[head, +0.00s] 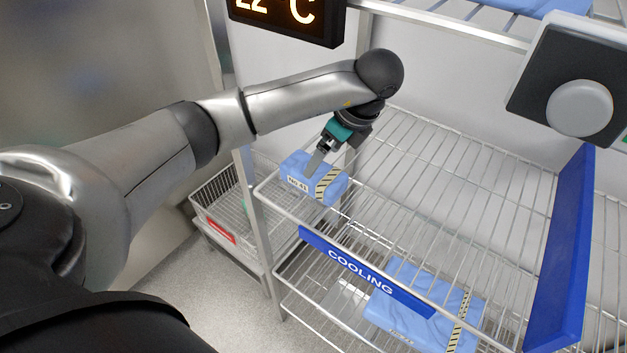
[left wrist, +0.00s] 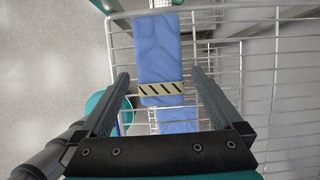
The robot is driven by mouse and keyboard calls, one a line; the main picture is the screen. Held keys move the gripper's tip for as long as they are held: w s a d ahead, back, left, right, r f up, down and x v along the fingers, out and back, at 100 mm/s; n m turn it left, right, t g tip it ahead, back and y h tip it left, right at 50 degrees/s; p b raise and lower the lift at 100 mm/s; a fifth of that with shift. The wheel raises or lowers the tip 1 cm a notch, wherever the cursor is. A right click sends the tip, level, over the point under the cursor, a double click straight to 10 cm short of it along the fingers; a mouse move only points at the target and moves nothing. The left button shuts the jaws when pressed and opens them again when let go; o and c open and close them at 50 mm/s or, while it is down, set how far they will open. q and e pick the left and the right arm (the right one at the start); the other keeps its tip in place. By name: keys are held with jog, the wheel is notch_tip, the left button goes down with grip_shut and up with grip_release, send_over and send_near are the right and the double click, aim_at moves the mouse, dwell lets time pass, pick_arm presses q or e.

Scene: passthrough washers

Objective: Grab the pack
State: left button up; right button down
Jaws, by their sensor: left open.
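A blue wrapped pack (head: 300,172) with a white label and a striped tape band lies at the left end of the wire shelf marked COOLING. It also shows in the left wrist view (left wrist: 160,50), with the tape band across it. My left gripper (head: 313,165) is over the pack, its fingers pointing down. In the left wrist view my open left gripper (left wrist: 159,76) has one finger on each side of the pack, with gaps between. Whether the fingertips reach down to the pack's height is hard to tell. My right gripper is not in view.
Another blue pack (head: 408,312) lies on the shelf below. A blue divider (head: 562,250) stands on the right of the upper shelf. A wire basket (head: 232,208) is at the left, beside a shelf post (head: 258,215). The shelf right of the pack is clear.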

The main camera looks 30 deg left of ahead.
pick_arm(q)
jog(key=shift+a+x, duration=0.2)
jog(key=shift+x, duration=3)
jog(key=shift+r, duration=0.1)
jog(key=c, duration=1.3)
